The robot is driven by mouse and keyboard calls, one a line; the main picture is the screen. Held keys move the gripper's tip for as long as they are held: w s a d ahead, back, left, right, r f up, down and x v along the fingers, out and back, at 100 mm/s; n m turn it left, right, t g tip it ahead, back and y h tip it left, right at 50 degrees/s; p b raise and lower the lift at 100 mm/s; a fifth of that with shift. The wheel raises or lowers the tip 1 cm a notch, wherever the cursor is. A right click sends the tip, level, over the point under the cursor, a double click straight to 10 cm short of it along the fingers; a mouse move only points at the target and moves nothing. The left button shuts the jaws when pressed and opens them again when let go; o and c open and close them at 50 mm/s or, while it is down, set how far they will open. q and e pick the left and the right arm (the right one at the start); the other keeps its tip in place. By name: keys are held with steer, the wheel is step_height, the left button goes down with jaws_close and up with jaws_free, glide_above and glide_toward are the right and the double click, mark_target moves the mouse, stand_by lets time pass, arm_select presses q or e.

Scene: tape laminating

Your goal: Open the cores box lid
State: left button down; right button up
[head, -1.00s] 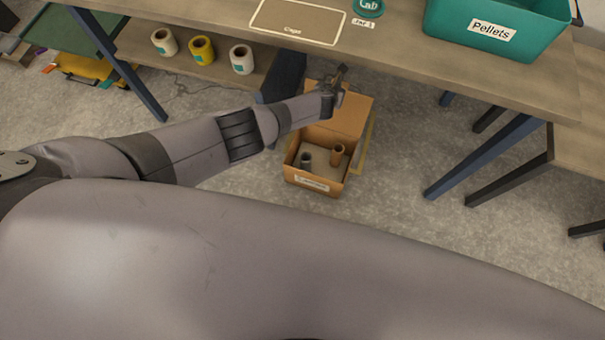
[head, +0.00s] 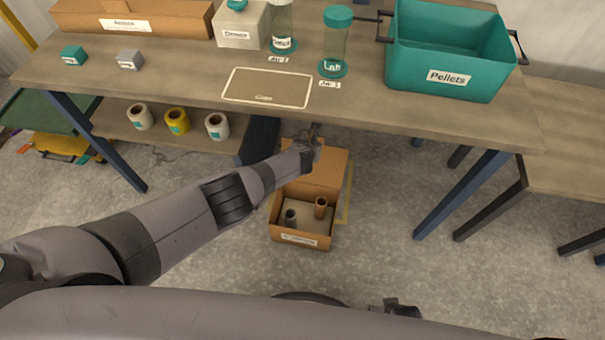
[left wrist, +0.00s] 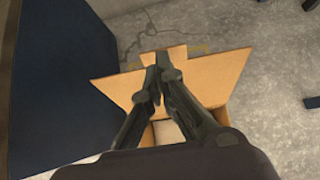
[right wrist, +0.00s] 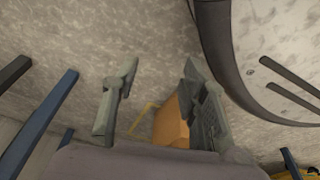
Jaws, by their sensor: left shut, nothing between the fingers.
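The cardboard cores box (head: 300,238) stands on the floor below the table front, with a white label on its near side. Its lid (head: 322,178) is swung up and back from the far side, so the inside is exposed. A dark grey core (head: 291,217) and a brown core (head: 321,207) stand inside. My left gripper (head: 311,137) is shut and empty at the lid's far edge; I cannot tell whether it touches. The left wrist view shows its fingers (left wrist: 163,78) over the lid (left wrist: 222,78). My right gripper (right wrist: 158,95) is open and empty, apart from the box (right wrist: 170,125).
The table (head: 385,112) overhangs the lid area; it holds a teal Pellets bin (head: 440,95), jars and a mat (head: 267,88). Tape rolls (head: 177,122) sit on the lower shelf. Blue table legs (head: 462,195) stand right of the box.

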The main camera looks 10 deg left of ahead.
arm_select(q)
steer(key=shift+r+p, duration=0.55)
steer(key=shift+r, duration=0.1)
arm_select(e)
steer(key=shift+s+a+f, duration=0.25)
steer(key=shift+s+f, duration=0.15)
steer(key=shift+f, duration=0.15)
steer(key=shift+s+a+f, duration=0.25)
steer(key=shift+s+f, duration=0.1)
steer(key=shift+f, duration=0.15)
